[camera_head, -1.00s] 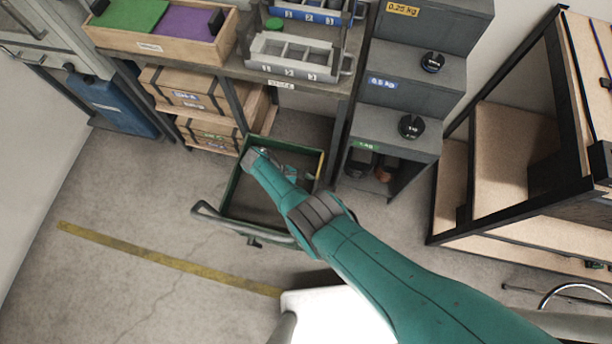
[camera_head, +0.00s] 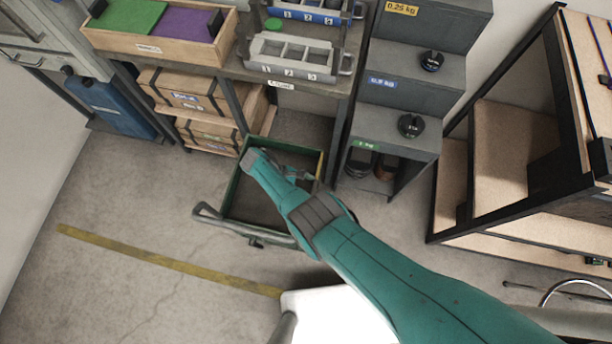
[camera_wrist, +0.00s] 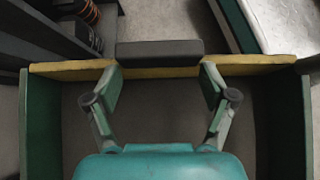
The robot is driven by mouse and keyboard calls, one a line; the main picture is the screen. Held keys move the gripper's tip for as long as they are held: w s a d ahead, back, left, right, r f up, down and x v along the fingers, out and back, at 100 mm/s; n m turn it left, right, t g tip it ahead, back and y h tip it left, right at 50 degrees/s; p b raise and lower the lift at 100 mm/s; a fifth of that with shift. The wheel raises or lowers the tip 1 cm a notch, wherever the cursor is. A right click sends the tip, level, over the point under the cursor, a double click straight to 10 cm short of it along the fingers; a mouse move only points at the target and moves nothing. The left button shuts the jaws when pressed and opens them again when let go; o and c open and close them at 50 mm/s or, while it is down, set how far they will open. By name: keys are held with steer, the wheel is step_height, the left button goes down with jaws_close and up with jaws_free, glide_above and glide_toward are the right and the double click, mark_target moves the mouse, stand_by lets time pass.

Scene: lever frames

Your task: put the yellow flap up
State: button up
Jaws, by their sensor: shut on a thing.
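The yellow flap (camera_head: 321,164) is at the right end of a green-walled cart (camera_head: 233,188) in the head view. In the wrist view the flap (camera_wrist: 255,65) shows as a narrow yellow strip spanning the gap between the green side walls. It looks close to upright, but its exact tilt is hard to tell. A dark grip (camera_wrist: 160,50) sits at the middle of its edge. My gripper (camera_wrist: 160,72) has one finger at each end of this grip and is shut on it. In the head view my gripper (camera_head: 308,175) is small and partly hidden by my arm.
The cart's dark floor is bare where it shows. A grey stepped shelf (camera_head: 402,135) with black weights stands right of the cart. A workbench (camera_head: 300,86) with trays is behind it. Open concrete floor (camera_head: 130,210) lies to the left.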

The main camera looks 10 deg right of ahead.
steer(key=shift+f, duration=0.1)
stand_by(0.5)
steer(key=o, duration=1.5)
steer(key=v, duration=1.2)
